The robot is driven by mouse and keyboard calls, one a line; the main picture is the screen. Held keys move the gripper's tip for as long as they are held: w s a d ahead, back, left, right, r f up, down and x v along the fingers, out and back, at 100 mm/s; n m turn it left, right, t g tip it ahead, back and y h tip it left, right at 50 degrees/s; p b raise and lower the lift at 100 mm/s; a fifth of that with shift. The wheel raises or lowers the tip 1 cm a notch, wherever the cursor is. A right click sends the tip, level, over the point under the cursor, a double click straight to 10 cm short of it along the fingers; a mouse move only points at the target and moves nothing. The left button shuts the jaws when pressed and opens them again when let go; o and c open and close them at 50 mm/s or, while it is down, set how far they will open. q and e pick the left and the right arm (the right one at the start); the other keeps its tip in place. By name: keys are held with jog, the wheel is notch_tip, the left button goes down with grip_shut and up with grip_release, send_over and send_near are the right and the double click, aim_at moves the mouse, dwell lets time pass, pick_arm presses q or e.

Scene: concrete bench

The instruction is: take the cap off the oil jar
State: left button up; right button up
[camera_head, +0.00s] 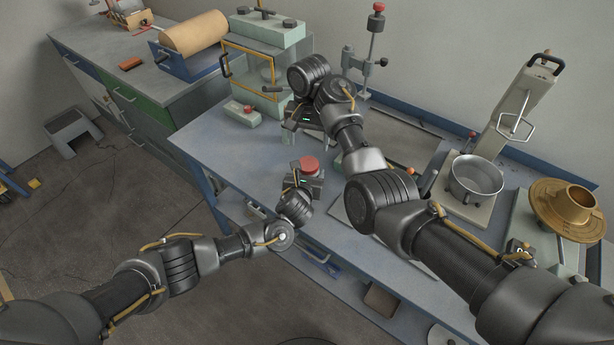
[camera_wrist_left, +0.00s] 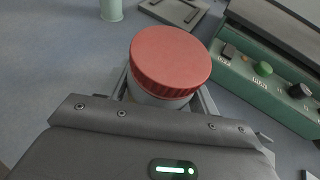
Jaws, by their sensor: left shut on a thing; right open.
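The oil jar has a ribbed red cap (camera_head: 309,164) and a pale body, most of it hidden by my gripper. The cap (camera_wrist_left: 170,58) fills the middle of the left wrist view, seated on the jar (camera_wrist_left: 155,98). My left gripper (camera_head: 304,181) is shut on the jar's body below the cap, with a finger on either side. I cannot tell whether the jar's base touches the bench. My right gripper (camera_head: 301,137) is open, further back on the bench, behind the jar and apart from it. Its fingers are small and partly hidden by its own body.
The blue-grey bench (camera_head: 225,148) is clear left of the jar. A pale green cabinet with a yellow-framed window (camera_head: 250,67) stands behind, with a small red-knobbed box (camera_head: 240,115) before it. A metal pot (camera_head: 476,180) and brass funnel (camera_head: 568,207) stand at right. A green button panel (camera_wrist_left: 266,70) is beside the jar.

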aim_at(308, 164)
pick_arm(q)
jog(key=shift+f, duration=0.1)
jog(key=c, duration=0.7)
grip_shut()
pick_arm(e)
jog(key=shift+m, duration=0.7)
jog(key=m, duration=0.5)
jog(key=shift+a, duration=0.1)
pick_arm(q)
jog(key=shift+s+a, duration=0.1)
pick_arm(e)
jog(key=m, duration=0.6)
jog(key=shift+m, duration=0.3)
jog(key=m, duration=0.6)
jog(key=shift+m, duration=0.3)
jog(key=m, duration=0.4)
jog(key=shift+m, duration=0.3)
jog(key=m, duration=0.3)
pick_arm(q)
jog(key=shift+s+f, duration=0.1)
pick_arm(e)
jog(key=shift+f, duration=4)
